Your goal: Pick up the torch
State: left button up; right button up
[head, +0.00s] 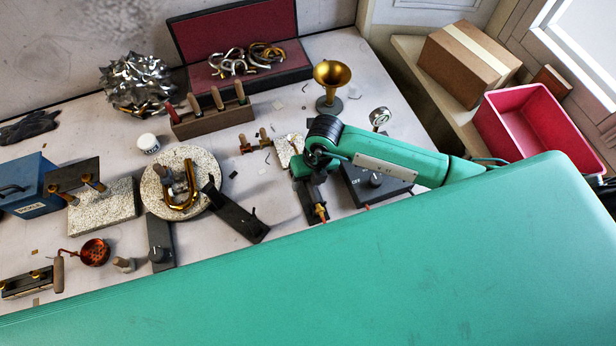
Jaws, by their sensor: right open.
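My right gripper (308,180) hangs from the teal arm that reaches in from the right, and points down at the worktable. Its jaws are open, and the wrist partly hides them. A slim tool with a brass tip (320,211), which looks like the torch, lies on a dark narrow base just below the gripper. Most of its body is hidden by the gripper, so I cannot tell whether the jaws are around it or above it. My left gripper does not show.
A dark control box (378,184) with a knob and a gauge (379,117) stand right of the gripper. A round speckled board (203,163) with a bent brass tube lies left, beside a dark bar (238,213). A pink bin (531,124) sits far right.

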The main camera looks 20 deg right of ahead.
jog(key=c, duration=1)
jog(key=shift+c, duration=0.2)
jog(key=shift+r, duration=0.1)
